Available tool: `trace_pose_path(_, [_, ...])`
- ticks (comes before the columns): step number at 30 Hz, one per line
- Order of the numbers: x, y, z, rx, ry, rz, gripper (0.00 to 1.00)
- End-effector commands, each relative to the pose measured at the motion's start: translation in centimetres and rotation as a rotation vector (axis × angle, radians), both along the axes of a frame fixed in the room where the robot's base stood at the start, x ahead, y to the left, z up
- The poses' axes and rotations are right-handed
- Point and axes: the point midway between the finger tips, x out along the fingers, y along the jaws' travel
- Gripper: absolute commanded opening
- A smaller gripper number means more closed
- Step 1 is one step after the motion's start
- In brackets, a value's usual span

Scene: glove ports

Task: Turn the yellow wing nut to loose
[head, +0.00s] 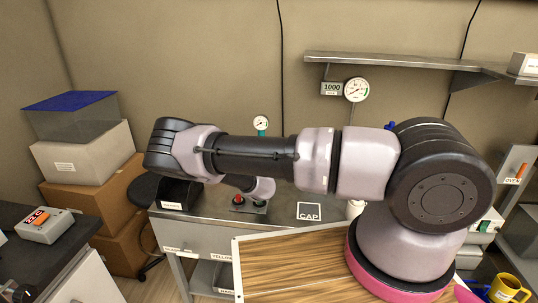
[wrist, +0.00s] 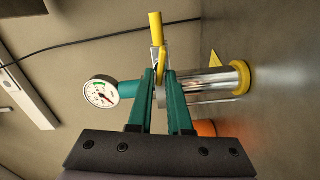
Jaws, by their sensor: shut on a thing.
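In the wrist view, my gripper (wrist: 159,78) has its two teal fingers shut on the yellow wing nut (wrist: 155,28). The nut's yellow wings show at and beyond the fingertips, and part of it is hidden between the fingers. A shiny metal cylinder (wrist: 210,82) with a yellow ring at its far end lies just behind the fingers on the right. In the head view, my arm covers the gripper and the wing nut.
A round gauge (wrist: 103,92) on a teal stem is close left of the fingers; a similar gauge (head: 261,122) shows in the head view. An orange part (wrist: 205,128) sits below the cylinder. The bench (head: 285,205) carries a red-button box (head: 250,205). A shelf (head: 400,60) is above.

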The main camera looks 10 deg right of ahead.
Motion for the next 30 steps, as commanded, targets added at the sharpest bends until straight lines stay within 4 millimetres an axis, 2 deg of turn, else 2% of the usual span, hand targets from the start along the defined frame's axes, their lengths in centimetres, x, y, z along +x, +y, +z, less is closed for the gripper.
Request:
trace_pose_path(17, [-0.21,-0.36,-0.33,-0.028,0.015,-0.008,0.00])
trace_pose_path(18, [-0.21,-0.36,-0.33,-0.028,0.015,-0.008,0.29])
trace_pose_path(19, [-0.21,-0.35,-0.32,-0.028,0.015,-0.007,0.40])
trace_pose_path(20, [-0.19,-0.34,-0.29,-0.028,0.015,-0.007,0.47])
trace_pose_path(30, [-0.25,-0.06,-0.13,-0.028,0.011,-0.003,0.47])
